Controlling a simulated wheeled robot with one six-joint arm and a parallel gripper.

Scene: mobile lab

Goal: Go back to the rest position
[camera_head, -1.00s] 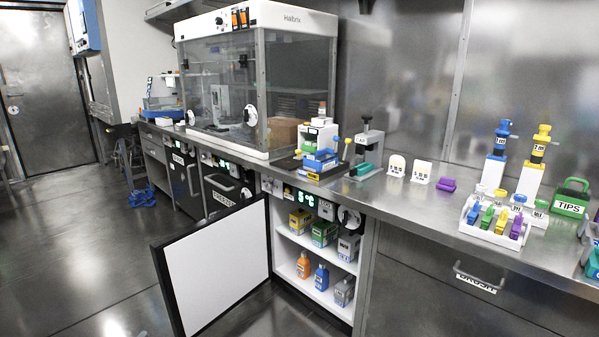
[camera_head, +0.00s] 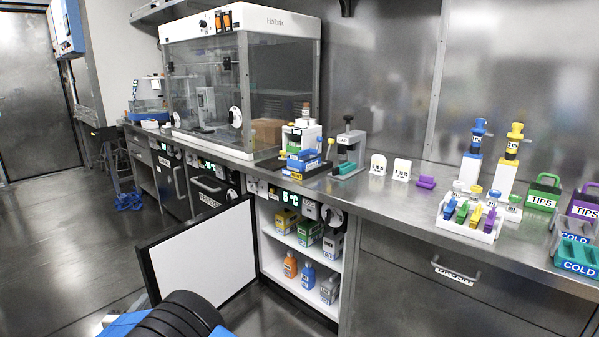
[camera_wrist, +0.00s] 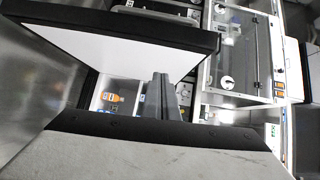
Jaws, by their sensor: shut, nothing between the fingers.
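My gripper (camera_wrist: 158,97) shows in the wrist view, its grey fingers together and empty. The open cabinet door with a white inner panel (camera_head: 205,258) stands swung out at the lower left of the head view. The same door (camera_wrist: 115,40) shows in the wrist view, beyond my fingers. The open cabinet (camera_head: 290,262) holds cartons on its upper shelf and bottles below. An orange bottle (camera_wrist: 112,97) shows left of my fingers in the wrist view. My black and blue arm enters at the bottom left of the head view; the fingers are out of that view.
The steel counter (camera_head: 395,205) runs along the wall, with a glass-fronted hood (camera_head: 240,85) on it. A rack of coloured items (camera_head: 470,215), pipettes on stands, and a green TIPS box (camera_head: 543,193) stand at the right. The floor (camera_head: 75,235) at the left is mostly clear.

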